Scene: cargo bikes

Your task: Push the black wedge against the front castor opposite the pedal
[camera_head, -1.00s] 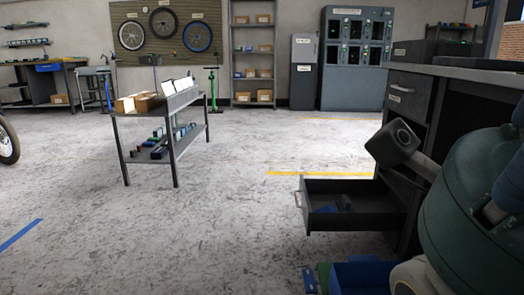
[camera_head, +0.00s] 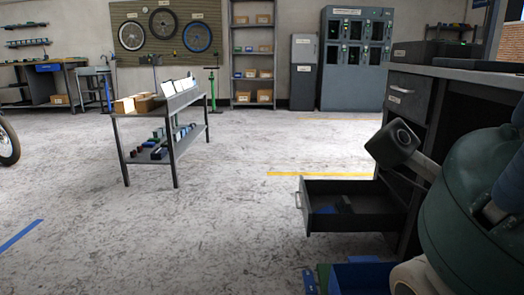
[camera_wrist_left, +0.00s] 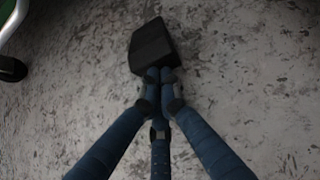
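The black wedge (camera_wrist_left: 151,46) lies on the grey floor in the upper middle of the left wrist view. My left gripper (camera_wrist_left: 160,76) is just below it in that view, its dark blue fingers drawn together at the tips. The tips are at the wedge's near edge and seem to touch it; the wedge is in front of them, not between them. At the left edge, a small black part (camera_wrist_left: 11,69), possibly a castor, shows below a green body with a pale rim (camera_wrist_left: 14,22). I see no pedal. My right gripper is not in view.
In the head view an open drawer (camera_head: 322,220) juts from the workbench at right. Bins, one of them blue (camera_head: 362,276), stand below it. A low table (camera_head: 160,108) with boxes stands at centre left. The floor between is clear. Part of a wheel (camera_head: 8,142) shows at far left.

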